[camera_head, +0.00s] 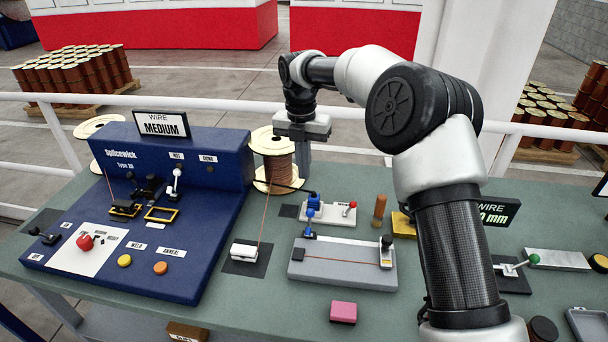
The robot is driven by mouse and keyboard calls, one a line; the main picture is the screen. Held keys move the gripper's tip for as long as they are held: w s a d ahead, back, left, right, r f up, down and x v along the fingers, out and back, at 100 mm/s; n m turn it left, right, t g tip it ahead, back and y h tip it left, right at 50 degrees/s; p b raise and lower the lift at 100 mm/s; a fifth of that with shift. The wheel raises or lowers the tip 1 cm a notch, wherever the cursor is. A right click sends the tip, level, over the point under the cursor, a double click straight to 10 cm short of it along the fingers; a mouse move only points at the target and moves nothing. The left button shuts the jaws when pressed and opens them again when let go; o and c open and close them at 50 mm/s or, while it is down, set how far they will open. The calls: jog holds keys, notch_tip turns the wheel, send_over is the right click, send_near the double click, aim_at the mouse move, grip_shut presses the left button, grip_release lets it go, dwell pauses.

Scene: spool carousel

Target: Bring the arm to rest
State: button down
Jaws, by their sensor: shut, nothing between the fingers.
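My gripper (304,172) points down over the green workbench (345,180), toward its back edge. Its fingers are shut and hold nothing. It is just right of a copper wire spool (275,170) with cream flanges; I cannot tell how small the gap is. My arm rises from the lower right of the view, bends at the top and reaches left to the gripper. It covers part of the bench's right half.
A blue Splicewick machine (215,215) with levers and buttons fills the bench's left side. A grey fixture (340,270), a white fixture with a blue clamp (330,213) and a pink block (343,312) lie near the middle. A white rail (230,104) runs behind.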

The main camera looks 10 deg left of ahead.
jog(key=s+d+r+m+t, duration=0.3)
jog(key=s+d+r+m, duration=0.9)
jog(key=d+r+m, duration=0.25)
jog(key=s+d+m+t, duration=0.1)
jog(key=s+d+m, duration=0.2)
jog(key=s+m, duration=0.3)
jog(key=s+d+m, duration=0.4)
jog(key=s+m, duration=0.3)
jog(key=s+d+f+m+t, duration=0.1)
jog(key=s+d+m, duration=0.2)
jog(key=s+m, duration=0.3)
jog(key=shift+s+d+t, duration=0.25)
jog(key=shift+s+t, duration=0.05)
jog(key=shift+s, duration=0.55)
jog(key=shift+f+m, duration=0.1)
jog(key=shift+m, duration=0.15)
